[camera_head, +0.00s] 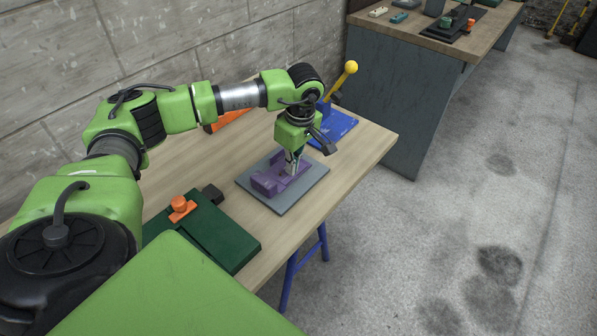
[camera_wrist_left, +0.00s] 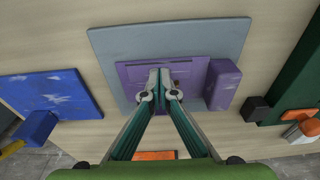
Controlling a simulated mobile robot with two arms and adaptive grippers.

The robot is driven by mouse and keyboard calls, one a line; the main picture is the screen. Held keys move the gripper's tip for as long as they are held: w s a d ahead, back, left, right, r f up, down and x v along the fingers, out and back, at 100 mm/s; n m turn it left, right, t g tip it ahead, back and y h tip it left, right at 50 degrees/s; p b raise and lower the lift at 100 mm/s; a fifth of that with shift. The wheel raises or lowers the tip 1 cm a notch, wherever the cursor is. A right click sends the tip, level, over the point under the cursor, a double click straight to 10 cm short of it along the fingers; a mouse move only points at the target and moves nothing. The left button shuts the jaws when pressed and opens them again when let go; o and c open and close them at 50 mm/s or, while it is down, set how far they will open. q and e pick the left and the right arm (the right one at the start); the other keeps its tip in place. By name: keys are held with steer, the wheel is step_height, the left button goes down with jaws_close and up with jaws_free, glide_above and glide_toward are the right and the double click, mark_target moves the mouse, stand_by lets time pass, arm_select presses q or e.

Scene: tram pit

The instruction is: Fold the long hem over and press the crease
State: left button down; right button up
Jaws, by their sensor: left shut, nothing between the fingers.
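A purple piece (camera_head: 266,184) with a raised block at one end lies on a flat grey plate (camera_head: 313,182) on the wooden table. In the left wrist view the purple piece (camera_wrist_left: 134,76) is flat, with a thin line across it and the block (camera_wrist_left: 222,86) on the right. My left gripper (camera_head: 292,172) points down over the purple piece. Its fingertips (camera_wrist_left: 158,76) are together with nothing between them. I cannot tell whether they touch the surface. No separate hem or crease can be made out. My right gripper is not in view.
A dark green fixture with an orange knob (camera_head: 182,207) stands at the near left. A blue base (camera_head: 336,127) with a yellow-knobbed lever (camera_head: 345,76) stands beyond the plate. An orange item (camera_head: 228,119) lies by the wall. A second bench (camera_head: 405,85) stands behind; the floor at right is clear.

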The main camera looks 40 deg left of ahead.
arm_select(q)
steer(key=shift+d+r+p, duration=0.25)
steer(key=shift+r+p, duration=0.8)
steer(key=shift+r, duration=0.65)
steer(key=shift+d+r+p, duration=0.2)
steer(key=shift+r+p, duration=0.85)
steer(key=shift+r, duration=0.65)
